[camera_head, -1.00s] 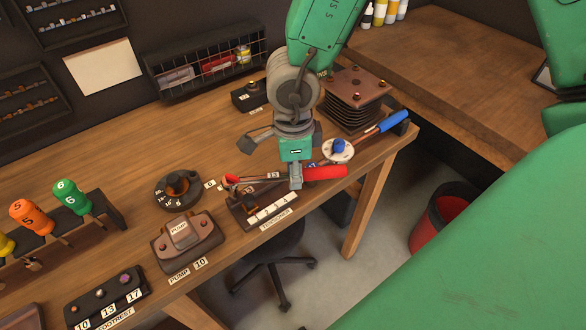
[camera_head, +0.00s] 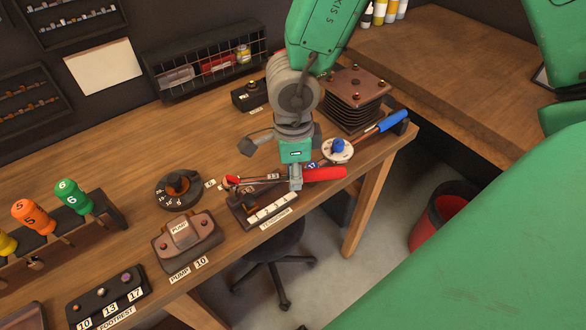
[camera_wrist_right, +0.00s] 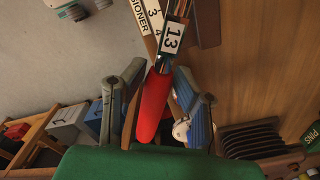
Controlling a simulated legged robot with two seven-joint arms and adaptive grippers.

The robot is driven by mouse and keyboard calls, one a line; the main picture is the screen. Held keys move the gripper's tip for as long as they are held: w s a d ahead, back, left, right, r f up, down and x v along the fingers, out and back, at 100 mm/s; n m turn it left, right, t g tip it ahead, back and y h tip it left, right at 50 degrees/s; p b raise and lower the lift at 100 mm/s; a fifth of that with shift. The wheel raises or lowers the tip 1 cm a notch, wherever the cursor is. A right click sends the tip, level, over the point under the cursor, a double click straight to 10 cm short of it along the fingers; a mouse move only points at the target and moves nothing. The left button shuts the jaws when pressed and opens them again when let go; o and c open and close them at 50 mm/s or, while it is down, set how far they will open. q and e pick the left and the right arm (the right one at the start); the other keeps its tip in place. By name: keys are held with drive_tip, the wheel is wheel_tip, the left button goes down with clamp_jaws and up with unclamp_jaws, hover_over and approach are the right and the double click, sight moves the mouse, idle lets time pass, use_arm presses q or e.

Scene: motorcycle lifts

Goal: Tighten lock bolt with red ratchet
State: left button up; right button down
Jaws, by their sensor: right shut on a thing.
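The red ratchet (camera_head: 325,174) has a red handle and a metal shaft with a red-marked head (camera_head: 231,181) at its left end. My right gripper (camera_head: 295,184) is shut on the ratchet near the handle. In the right wrist view the red handle (camera_wrist_right: 153,104) lies between the two fingers of my right gripper (camera_wrist_right: 160,98), below a "13" label. The ratchet lies over the tensioner block (camera_head: 265,213), its head above the block's back left part. I cannot see the lock bolt clearly, nor whether the head sits on it. My left gripper is out of view.
The pump block (camera_head: 187,240) and a round dial-like piece (camera_head: 178,190) stand left of the tensioner. A blue-handled tool (camera_head: 392,121), a white disc with a blue knob (camera_head: 338,150) and a stack of plates (camera_head: 353,99) are close on the right. The bench's front edge is near.

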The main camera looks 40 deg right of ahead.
idle(0.3)
drive_tip(key=shift+s+a+f+m+b, duration=0.15)
drive_tip(key=shift+s+a+m+b, duration=0.4)
drive_tip(key=shift+s+m, duration=0.25)
drive_tip(key=shift+s+a+m, duration=0.4)
drive_tip(key=shift+s+m, duration=0.15)
drive_tip(key=shift+m, duration=0.05)
drive_tip(key=s+a+m+b, duration=0.1)
drive_tip(key=s+a+m, duration=0.1)
drive_tip(key=m, duration=0.1)
drive_tip(key=shift+a+b, duration=0.2)
drive_tip(key=shift+b, duration=0.2)
drive_tip(key=shift+s+a+m+b, duration=0.25)
drive_tip(key=shift+s+a+m, duration=0.1)
drive_tip(key=shift+a+m, duration=0.35)
drive_tip(key=shift+s+a+m+b, duration=0.2)
drive_tip(key=shift+s+a+m, duration=0.1)
drive_tip(key=shift+a+m, duration=0.4)
